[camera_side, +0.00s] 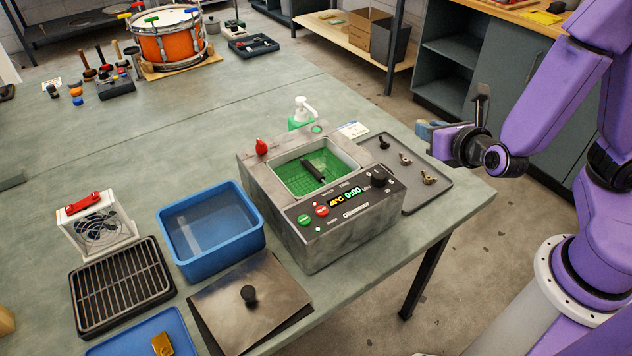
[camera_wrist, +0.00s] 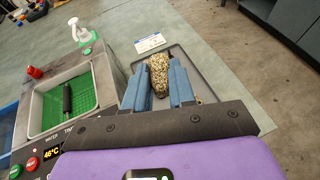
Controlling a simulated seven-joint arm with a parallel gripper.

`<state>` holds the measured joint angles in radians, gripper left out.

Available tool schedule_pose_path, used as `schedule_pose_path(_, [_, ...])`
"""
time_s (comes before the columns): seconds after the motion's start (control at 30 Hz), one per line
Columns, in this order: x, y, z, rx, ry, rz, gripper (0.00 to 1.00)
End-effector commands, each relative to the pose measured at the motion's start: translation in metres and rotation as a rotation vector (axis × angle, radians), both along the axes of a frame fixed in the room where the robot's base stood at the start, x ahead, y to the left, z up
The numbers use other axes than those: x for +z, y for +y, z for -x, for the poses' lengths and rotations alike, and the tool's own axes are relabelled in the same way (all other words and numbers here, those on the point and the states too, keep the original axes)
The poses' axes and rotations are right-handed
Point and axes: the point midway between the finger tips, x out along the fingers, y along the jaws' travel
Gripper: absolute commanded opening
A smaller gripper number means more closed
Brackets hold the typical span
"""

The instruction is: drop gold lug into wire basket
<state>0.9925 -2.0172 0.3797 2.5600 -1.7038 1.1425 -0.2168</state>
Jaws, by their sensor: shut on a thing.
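The gold lug (camera_wrist: 158,74), speckled gold and dark, is between the blue fingers of my gripper (camera_wrist: 158,88) in the wrist view. My gripper (camera_side: 428,132) is shut on it and hangs above the grey tray (camera_side: 440,186) in the side view, right of the washer. I cannot make out the lug in the side view. The wire basket (camera_side: 292,182) sits in the open tank of the grey washer (camera_side: 340,225), its mesh green, with a black handle across it. The basket (camera_wrist: 50,107) is left of my gripper in the wrist view.
Small metal parts (camera_side: 405,159) lie on the grey tray. A red knob (camera_side: 262,146) and a pump bottle (camera_side: 303,112) stand by the tank. The washer's lid (camera_side: 251,315), a blue tub (camera_side: 210,240) and a drying rack (camera_side: 120,290) are at the front left.

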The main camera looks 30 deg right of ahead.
Motion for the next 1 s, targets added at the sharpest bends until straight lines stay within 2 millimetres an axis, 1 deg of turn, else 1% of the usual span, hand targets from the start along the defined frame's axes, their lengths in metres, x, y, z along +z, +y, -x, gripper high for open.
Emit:
schedule_pose_path(0.47, [0.0,0.0,0.0,0.0,0.0,0.0,0.0])
schedule_pose_path(0.57, [0.0,0.003,-0.003,0.004,0.0,-0.001,0.0])
schedule_pose_path(0.67, [-0.001,0.012,-0.01,0.019,0.0,-0.001,0.0])
schedule_pose_path(0.77, [-0.003,0.027,-0.022,0.044,0.002,-0.002,0.0])
schedule_pose_path(1.0, [-0.008,0.077,-0.056,0.119,0.001,-0.004,0.0])
